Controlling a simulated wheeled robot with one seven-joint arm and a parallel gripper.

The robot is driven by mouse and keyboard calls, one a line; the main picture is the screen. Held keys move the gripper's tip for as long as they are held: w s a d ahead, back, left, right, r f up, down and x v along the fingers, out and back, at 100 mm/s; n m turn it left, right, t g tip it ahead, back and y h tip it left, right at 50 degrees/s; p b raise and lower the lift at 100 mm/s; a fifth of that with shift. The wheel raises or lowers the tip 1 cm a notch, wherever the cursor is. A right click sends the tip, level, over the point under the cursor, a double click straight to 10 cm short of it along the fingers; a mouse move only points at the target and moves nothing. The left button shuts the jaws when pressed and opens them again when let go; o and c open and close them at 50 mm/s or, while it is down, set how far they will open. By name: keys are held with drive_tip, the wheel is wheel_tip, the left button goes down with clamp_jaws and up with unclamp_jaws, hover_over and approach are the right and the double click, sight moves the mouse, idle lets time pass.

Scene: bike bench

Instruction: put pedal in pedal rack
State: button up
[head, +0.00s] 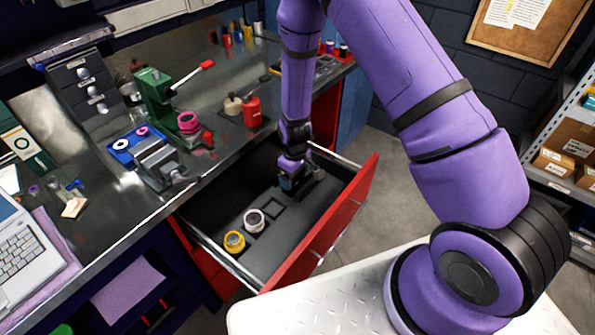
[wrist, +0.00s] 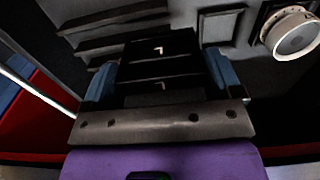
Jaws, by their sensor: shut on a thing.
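My gripper (head: 292,180) is down inside the open drawer, toward its far end. In the wrist view its blue fingers (wrist: 160,78) are shut on a black block-like pedal (wrist: 158,62) with small pale marks. Dark raised bars (wrist: 115,22), which look like the pedal rack, lie on the drawer floor just beyond and beside the pedal. I cannot tell whether the pedal touches them or sits between them. In the head view my gripper hides most of the pedal.
The red-fronted drawer (head: 318,232) has walls close around my gripper. A grey-white ring part (head: 254,220) and a yellow ring part (head: 234,242) stand in it, near empty square recesses. The workbench (head: 110,215) beside it holds a vise (head: 158,163), a green press (head: 160,100) and a laptop (head: 22,250).

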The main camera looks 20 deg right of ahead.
drive_tip(key=shift+w+d+f, duration=0.4)
drive_tip(key=shift+w+f, duration=0.25)
drive_tip(key=shift+w, duration=0.15)
drive_tip(key=shift+w+d+f, duration=0.4)
drive_tip(key=shift+w+f, duration=0.3)
drive_tip(key=shift+w, duration=0.1)
drive_tip(key=shift+w+d+f, duration=0.4)
drive_tip(key=shift+w+f, duration=0.25)
drive_tip(key=shift+w, duration=0.15)
drive_tip(key=shift+f, duration=0.15)
drive_tip(key=o, duration=0.8)
